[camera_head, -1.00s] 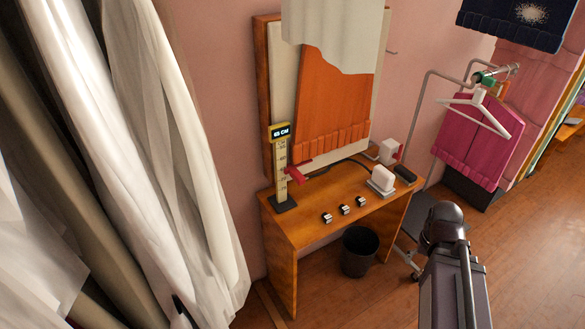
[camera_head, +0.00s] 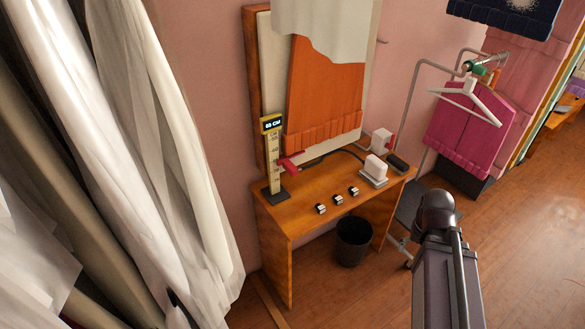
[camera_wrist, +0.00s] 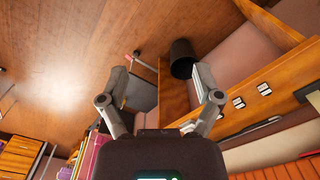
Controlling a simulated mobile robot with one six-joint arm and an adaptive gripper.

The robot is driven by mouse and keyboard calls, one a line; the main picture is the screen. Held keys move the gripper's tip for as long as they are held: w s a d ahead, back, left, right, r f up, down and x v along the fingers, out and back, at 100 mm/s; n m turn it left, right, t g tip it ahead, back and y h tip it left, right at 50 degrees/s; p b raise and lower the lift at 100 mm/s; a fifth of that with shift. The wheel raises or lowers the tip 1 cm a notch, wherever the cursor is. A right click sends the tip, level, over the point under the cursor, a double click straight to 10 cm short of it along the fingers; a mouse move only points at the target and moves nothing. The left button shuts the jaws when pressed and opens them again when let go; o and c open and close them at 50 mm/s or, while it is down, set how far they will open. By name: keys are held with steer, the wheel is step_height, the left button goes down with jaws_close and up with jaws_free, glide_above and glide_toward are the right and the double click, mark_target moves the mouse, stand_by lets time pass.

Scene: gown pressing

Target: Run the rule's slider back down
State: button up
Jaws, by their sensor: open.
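The rule (camera_head: 273,155) stands upright on a dark base at the left end of the wooden desk (camera_head: 310,214) in the head view. It is a pale strip with a small black and yellow display (camera_head: 272,124) on top; its figures are too small to read surely. The red slider (camera_head: 289,162) sticks out to the right from the rule, partway up it. My gripper (camera_wrist: 160,76) is open and empty in the wrist view, its fingers spread wide.
Several small clips (camera_head: 338,199) lie along the desk front; a white block (camera_head: 375,167) stands behind them. A black bin (camera_head: 353,241) is under the desk. A rack with a pink garment (camera_head: 470,127) stands right. White curtains (camera_head: 150,150) fill the left. Open floor lies right.

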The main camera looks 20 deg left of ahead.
stand_by(0.4)
steer(key=shift+c, duration=0.4)
steer(key=w+a+n+t+y+b, duration=0.3)
steer(key=w+a+t+y+b, duration=0.1)
steer(key=a, duration=0.7)
steer(key=w+a+f+n+t+y+b, duration=0.1)
steer(key=w+a+n+t+y+b, duration=0.2)
steer(key=w+a+b, duration=0.4)
steer(key=w+a+f+n+t+y+b, duration=0.1)
steer(key=w+a+n+t+y+b, duration=0.2)
steer(key=a+b, duration=0.6)
steer(key=shift+w+a+n+t+y, duration=0.4)
steer(key=shift+w+a+t+y, duration=0.85)
steer(key=shift+a, duration=1.8)
steer(key=shift+g+y, duration=0.35)
steer(key=shift+y, duration=0.2)
